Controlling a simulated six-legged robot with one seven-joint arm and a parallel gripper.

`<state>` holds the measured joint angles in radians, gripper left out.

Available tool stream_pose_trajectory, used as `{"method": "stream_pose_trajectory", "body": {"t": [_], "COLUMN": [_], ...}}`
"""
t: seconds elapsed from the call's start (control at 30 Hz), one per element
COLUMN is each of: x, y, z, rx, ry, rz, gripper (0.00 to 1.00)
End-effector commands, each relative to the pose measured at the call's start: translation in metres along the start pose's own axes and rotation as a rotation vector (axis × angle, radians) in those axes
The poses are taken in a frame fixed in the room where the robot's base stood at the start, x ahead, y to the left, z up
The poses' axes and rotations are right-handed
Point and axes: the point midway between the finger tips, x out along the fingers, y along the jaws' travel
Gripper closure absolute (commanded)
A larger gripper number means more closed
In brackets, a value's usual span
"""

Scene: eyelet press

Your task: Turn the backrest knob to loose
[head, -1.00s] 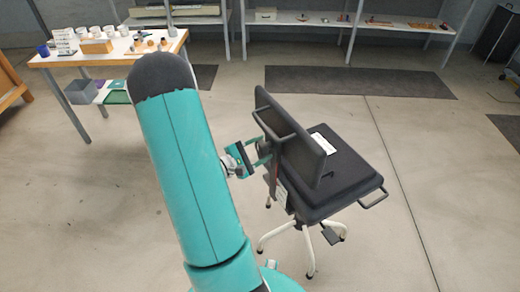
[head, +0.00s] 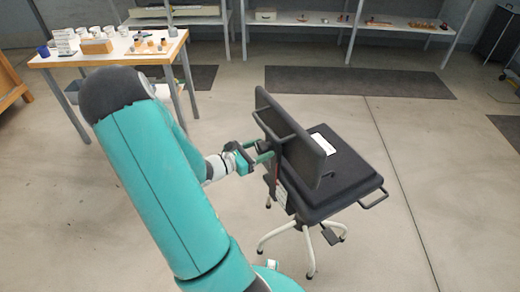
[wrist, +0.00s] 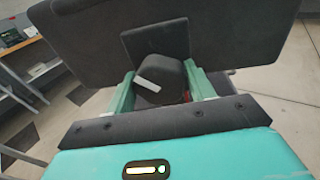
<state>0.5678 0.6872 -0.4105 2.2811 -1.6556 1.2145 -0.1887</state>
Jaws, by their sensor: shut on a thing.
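The dark office chair (head: 342,172) stands on the floor right of my arm, its backrest (head: 290,136) tilted in the picture. In the wrist view the backrest (wrist: 235,40) fills the top. The backrest knob (wrist: 163,78), dark with a pale bar mark, sits at the back of the backrest. In the head view my gripper (head: 264,152) reaches the rear of the backrest, and the knob is hard to make out there.
A table (head: 118,54) with cups and small items stands at the back left. Shelves (head: 340,22) line the back wall. A dark mat (head: 360,82) lies behind the chair. The floor to the chair's right is open.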

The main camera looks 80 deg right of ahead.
Motion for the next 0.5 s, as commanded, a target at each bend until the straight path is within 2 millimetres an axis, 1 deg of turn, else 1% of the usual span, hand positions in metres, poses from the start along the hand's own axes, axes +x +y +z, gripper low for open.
{"method": "stream_pose_trajectory", "body": {"t": [0.03,0.5], "x": [-0.0022,-0.002], "y": [0.0027,0.0038], "z": [0.0005,0.0], "rx": [-0.041,-0.485], "ry": [0.001,0.036], "rz": [0.003,-0.031], "gripper": [0.69,0.69]}}
